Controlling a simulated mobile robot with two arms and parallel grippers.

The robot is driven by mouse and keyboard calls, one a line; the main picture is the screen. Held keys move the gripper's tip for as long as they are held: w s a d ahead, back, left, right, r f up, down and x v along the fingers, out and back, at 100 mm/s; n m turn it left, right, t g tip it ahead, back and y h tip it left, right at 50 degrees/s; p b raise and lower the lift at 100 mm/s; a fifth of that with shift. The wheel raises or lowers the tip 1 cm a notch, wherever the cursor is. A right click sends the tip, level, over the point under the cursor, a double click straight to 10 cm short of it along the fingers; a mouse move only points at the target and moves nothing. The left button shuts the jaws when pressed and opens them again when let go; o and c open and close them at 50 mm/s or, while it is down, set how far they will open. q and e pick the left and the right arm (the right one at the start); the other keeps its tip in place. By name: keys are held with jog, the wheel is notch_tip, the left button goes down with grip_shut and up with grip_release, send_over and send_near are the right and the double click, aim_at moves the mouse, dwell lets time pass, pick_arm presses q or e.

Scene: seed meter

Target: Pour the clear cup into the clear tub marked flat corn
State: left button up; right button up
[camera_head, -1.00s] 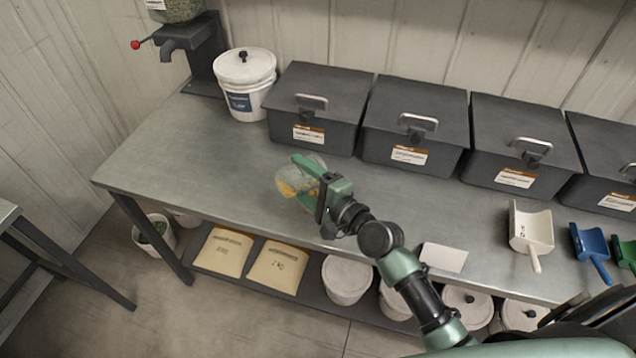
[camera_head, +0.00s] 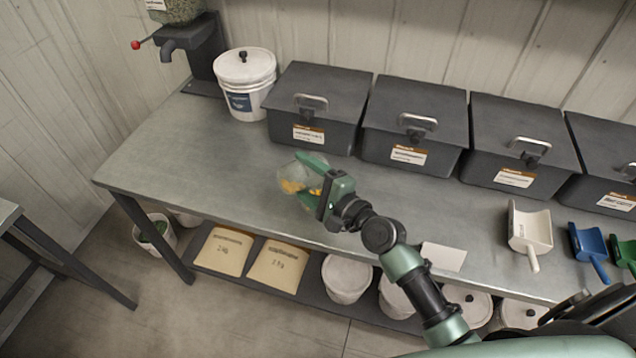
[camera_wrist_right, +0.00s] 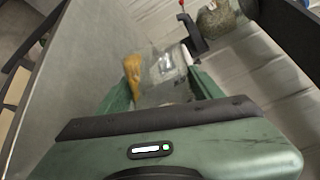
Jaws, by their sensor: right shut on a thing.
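My right gripper (camera_head: 309,181) is shut on a clear cup (camera_head: 288,174) and holds it over the front left part of the workbench. Yellow-orange grain shows through the cup's clear wall. In the right wrist view the cup (camera_wrist_right: 158,85) lies between the green fingers, tilted, with the grain gathered along its left side and a pale label on or behind it. I cannot make out a separate clear tub marked flat corn in either view. My left gripper is not in view.
The grey workbench (camera_head: 190,150) is bare at the left. A white lidded bucket (camera_head: 245,88) and several dark lidded bins (camera_head: 318,105) stand along the back. A white scoop (camera_head: 530,228), a blue scoop (camera_head: 590,248) and a white card (camera_head: 443,256) lie at the right.

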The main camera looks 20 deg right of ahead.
jog(key=shift+w+d+r+m, duration=0.15)
jog(key=shift+d+r+m, duration=0.15)
jog(key=shift+m, duration=0.4)
dwell(0.5)
